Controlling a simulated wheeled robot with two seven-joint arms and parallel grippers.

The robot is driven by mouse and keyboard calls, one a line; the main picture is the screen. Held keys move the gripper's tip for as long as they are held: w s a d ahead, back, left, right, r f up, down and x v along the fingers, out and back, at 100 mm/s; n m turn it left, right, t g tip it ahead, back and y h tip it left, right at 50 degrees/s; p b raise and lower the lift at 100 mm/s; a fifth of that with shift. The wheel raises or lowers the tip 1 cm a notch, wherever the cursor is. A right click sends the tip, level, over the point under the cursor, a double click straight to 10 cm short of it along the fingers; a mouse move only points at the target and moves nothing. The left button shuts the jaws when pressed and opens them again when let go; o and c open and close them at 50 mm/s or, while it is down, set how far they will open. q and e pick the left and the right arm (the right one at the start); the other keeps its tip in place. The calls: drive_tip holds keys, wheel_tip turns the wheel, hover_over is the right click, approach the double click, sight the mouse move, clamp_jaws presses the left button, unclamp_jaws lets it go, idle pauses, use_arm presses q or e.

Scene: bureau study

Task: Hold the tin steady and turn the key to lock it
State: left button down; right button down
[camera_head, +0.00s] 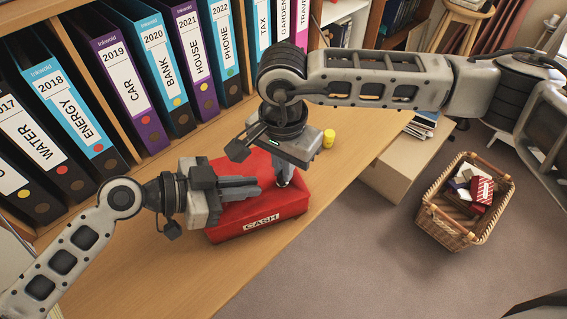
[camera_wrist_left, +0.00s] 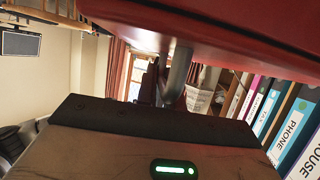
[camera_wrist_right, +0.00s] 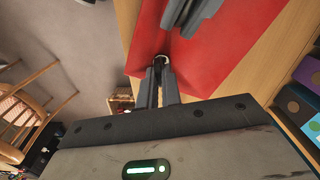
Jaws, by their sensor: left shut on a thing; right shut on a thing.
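The red cash tin (camera_head: 285,207) stands on the wooden desk, its CASH label facing front. My left gripper (camera_head: 257,187) lies level across its lid, shut on what looks like the grey metal handle, seen as a curved bar (camera_wrist_left: 178,75) in the left wrist view. My right gripper (camera_head: 284,179) points down at the lid from above. In the right wrist view its fingers (camera_wrist_right: 163,80) are closed on a small metal key (camera_wrist_right: 160,59) against the red tin (camera_wrist_right: 225,50). The fingers hide most of the key and the lock, so the key's angle cannot be told.
Ring binders (camera_head: 125,92) stand in a shelf behind the desk (camera_head: 160,275). A small yellow object (camera_head: 329,138) is behind the tin. A wicker basket (camera_head: 463,205) with boxes stands on the floor at right. The front of the desk is clear.

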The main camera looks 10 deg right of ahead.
use_arm(q)
drive_tip(key=shift+w+a, duration=0.15)
drive_tip(key=shift+w, duration=0.05)
use_arm(e)
drive_tip(key=shift+s+d, duration=0.1)
drive_tip(key=shift+d, duration=0.05)
drive_tip(key=m, duration=0.3)
drive_tip(key=shift+s+m, duration=0.1)
drive_tip(key=shift+m, duration=0.2)
drive_tip(key=shift+f+m, duration=0.1)
drive_tip(key=shift+m, duration=1.1)
drive_tip(key=c, duration=1.9)
unclamp_jaws()
drive_tip(key=shift+m, duration=0.3)
drive_tip(key=shift+c, duration=0.2)
drive_tip(key=o, duration=0.3)
drive_tip(key=shift+o, duration=0.2)
use_arm(q)
drive_tip(key=shift+s, duration=0.15)
use_arm(e)
drive_tip(key=shift+a, duration=0.2)
drive_tip(key=o, duration=0.6)
drive_tip(key=shift+c, duration=0.2)
